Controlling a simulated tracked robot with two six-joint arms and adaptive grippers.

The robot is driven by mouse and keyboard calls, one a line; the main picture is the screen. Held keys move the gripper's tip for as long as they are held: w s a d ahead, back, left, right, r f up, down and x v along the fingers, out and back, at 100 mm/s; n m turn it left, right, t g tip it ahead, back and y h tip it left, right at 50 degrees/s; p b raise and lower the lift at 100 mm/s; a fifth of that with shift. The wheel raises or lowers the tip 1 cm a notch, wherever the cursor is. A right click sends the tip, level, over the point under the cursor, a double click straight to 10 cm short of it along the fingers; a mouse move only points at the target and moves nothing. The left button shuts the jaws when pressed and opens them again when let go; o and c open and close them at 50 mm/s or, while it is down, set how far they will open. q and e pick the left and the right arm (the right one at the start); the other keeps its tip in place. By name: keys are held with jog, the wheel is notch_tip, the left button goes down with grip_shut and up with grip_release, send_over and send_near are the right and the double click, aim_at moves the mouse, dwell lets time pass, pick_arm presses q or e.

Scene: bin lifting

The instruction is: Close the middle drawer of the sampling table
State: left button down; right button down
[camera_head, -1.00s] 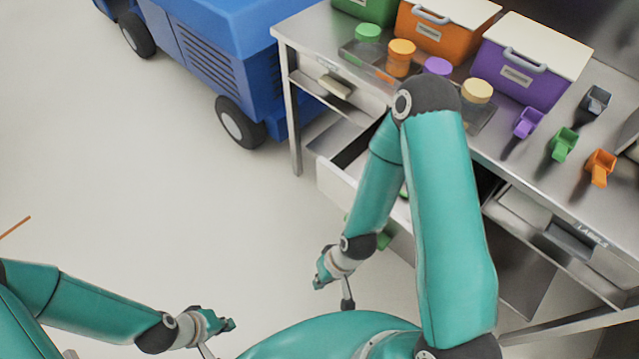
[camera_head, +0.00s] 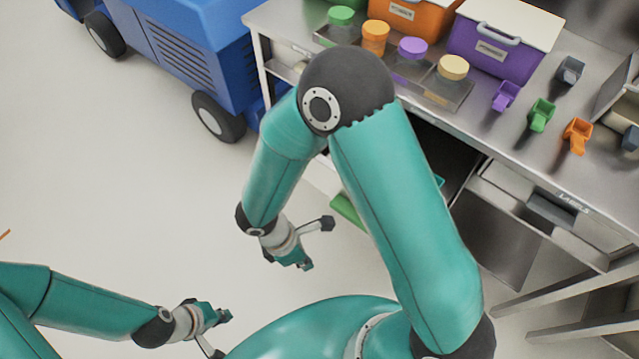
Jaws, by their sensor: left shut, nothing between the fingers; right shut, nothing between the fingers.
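The sampling table (camera_head: 524,168) stands at the upper right. Its open drawer (camera_head: 323,178) sticks out below the tabletop, mostly hidden behind my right arm; a pale piece and a green piece (camera_head: 346,211) at its front show. My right gripper (camera_head: 313,243) is shut and empty, just to the left of and below the green piece in the picture. I cannot tell whether it touches the drawer. My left gripper (camera_head: 218,332) is shut and empty over the floor at the lower left, apart from the table.
On the tabletop stand lidded jars (camera_head: 375,38), an orange box (camera_head: 415,20), a purple box (camera_head: 500,52) and small coloured scoops (camera_head: 541,115). A blue wheeled machine (camera_head: 200,55) stands left of the table. The floor at left is clear.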

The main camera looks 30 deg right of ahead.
jog(key=w+r+n+t+h, duration=0.55)
jog(key=w+r, duration=0.35)
jog(key=r, duration=0.2)
send_near(325, 184)
jog(key=shift+n+t, duration=0.25)
jog(key=shift+n, duration=0.1)
jog(key=x, duration=0.3)
jog(key=p+x, duration=0.1)
jog(key=x, duration=0.1)
jog(key=shift+s+a+f, duration=0.2)
jog(key=shift+s+f, duration=0.05)
jog(key=shift+f, duration=0.25)
jog(key=shift+w+d, duration=0.3)
jog(key=shift+d, duration=0.3)
